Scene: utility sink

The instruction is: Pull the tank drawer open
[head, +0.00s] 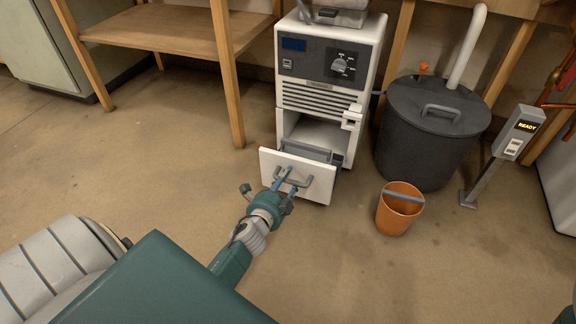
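The tank drawer (318,187) has a white front with a grey bar handle (305,182). It stands partly out of the lower part of a white machine (370,50), and a grey-blue inner part shows behind the front. My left gripper (288,179) is at the left part of the handle, its blue fingers reaching up to the bar. The fingers look a little apart, but I cannot tell whether they are closed on the bar. My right gripper is not in view.
A dark lidded bin (425,150) with a white pipe stands right of the machine. An orange bucket (398,212) is on the floor right of the drawer. A post with a READY display (518,130) stands farther right. A wooden table (170,32) is at left. Floor before the drawer is clear.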

